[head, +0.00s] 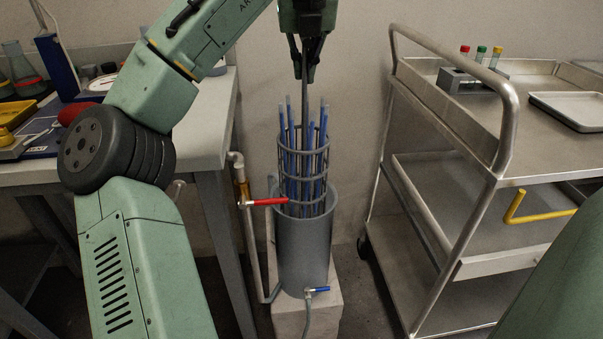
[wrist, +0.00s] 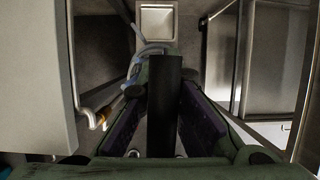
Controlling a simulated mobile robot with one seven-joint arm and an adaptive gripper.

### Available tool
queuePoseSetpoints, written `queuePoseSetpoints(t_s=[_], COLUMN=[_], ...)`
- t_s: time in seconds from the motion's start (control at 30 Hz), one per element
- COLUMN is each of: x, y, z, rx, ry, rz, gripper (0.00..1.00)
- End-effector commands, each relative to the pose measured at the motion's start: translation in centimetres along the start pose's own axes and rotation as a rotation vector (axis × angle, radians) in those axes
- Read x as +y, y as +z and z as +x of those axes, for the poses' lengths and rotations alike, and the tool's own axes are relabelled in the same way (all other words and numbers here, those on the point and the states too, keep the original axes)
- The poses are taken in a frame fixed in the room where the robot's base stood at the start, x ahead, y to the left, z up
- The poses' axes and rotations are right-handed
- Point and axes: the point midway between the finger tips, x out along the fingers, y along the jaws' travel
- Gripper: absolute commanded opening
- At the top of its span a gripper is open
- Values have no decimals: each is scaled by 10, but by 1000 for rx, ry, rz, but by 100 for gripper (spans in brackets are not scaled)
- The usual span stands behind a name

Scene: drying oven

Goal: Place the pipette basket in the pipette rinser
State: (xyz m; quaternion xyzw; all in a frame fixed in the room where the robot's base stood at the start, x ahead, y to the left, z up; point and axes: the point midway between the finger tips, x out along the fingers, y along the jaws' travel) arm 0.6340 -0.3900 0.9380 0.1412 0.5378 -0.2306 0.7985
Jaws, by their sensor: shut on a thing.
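The pipette basket (head: 304,152) is a grey wire cage holding several blue pipettes, with a tall dark central handle. My gripper (head: 307,74) points down above the basket and is shut on the top of that handle. In the wrist view the handle (wrist: 165,100) runs between the fingers. The pipette rinser (head: 304,258) is a grey upright cylinder with an open top. The basket stands roughly upright with its lower part inside the rinser's mouth and its upper rings above the rim. The basket's bottom is hidden inside the rinser.
The rinser stands on a pale pedestal (head: 306,319). A red-handled valve (head: 265,202) is beside its rim, a blue-handled valve (head: 316,290) low on its front. A bench (head: 207,125) is to the left. A steel cart (head: 500,170) with a raised handle rail stands to the right.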

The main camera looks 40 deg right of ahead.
Motion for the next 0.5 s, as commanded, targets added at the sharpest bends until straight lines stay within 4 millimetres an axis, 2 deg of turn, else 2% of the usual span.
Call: queuePoseSetpoints(t_s=[0.03,0.5], x=[2,5], y=[-7,-54], z=[17,129], rx=[-2,-1], ry=[2,2], rz=[-1,-1], gripper=[0,0])
